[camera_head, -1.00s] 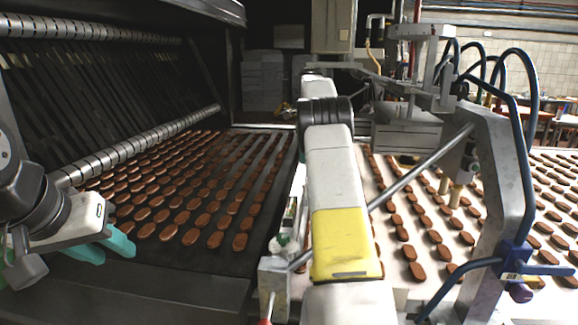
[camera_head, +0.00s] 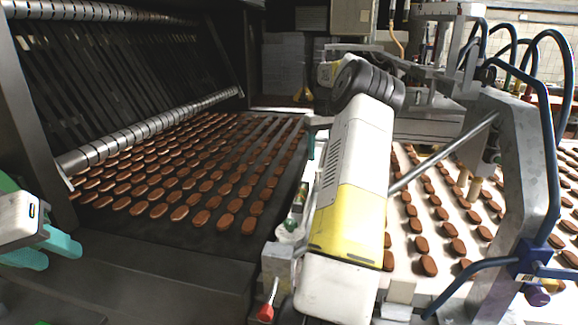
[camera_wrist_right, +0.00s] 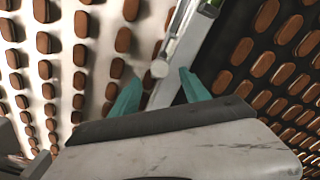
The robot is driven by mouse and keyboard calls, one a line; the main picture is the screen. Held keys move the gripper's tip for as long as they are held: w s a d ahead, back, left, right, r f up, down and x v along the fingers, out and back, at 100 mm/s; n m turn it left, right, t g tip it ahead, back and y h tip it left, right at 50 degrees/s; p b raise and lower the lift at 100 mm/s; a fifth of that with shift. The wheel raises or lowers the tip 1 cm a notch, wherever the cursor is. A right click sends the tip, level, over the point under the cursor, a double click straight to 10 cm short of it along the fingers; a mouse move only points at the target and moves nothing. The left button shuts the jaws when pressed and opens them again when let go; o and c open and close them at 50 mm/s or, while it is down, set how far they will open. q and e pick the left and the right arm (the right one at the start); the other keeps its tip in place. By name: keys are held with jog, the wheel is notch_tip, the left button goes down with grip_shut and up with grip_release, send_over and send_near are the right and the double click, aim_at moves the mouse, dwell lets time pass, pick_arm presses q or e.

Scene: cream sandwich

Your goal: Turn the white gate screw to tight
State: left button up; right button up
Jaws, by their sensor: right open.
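A small white round knob (camera_wrist_right: 159,68), apparently the white gate screw, shows on the metal rail in the right wrist view, ahead of the fingers and between their lines. My right gripper (camera_wrist_right: 160,88) has its two teal fingers spread, with nothing between them. In the head view one teal finger of my right gripper (camera_head: 311,145) shows over the rail; the rest is largely hidden by my forearm. I cannot clearly pick out the screw in the head view. My left gripper (camera_head: 44,252) is at the left edge, its teal fingers apart and empty.
A dark belt (camera_head: 215,240) with rows of brown biscuits lies left of the rail (camera_head: 318,185), a white belt (camera_head: 450,268) right. A white-and-green fitting (camera_head: 289,228) and red-tipped lever (camera_head: 266,312) sit at the near end. A metal frame with a blue handle (camera_head: 525,255) stands right.

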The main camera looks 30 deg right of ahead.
aim_at(320, 173)
notch_tip(320, 173, down, 5)
jog(key=shift+f, duration=0.2)
grip_shut()
dwell(0.3)
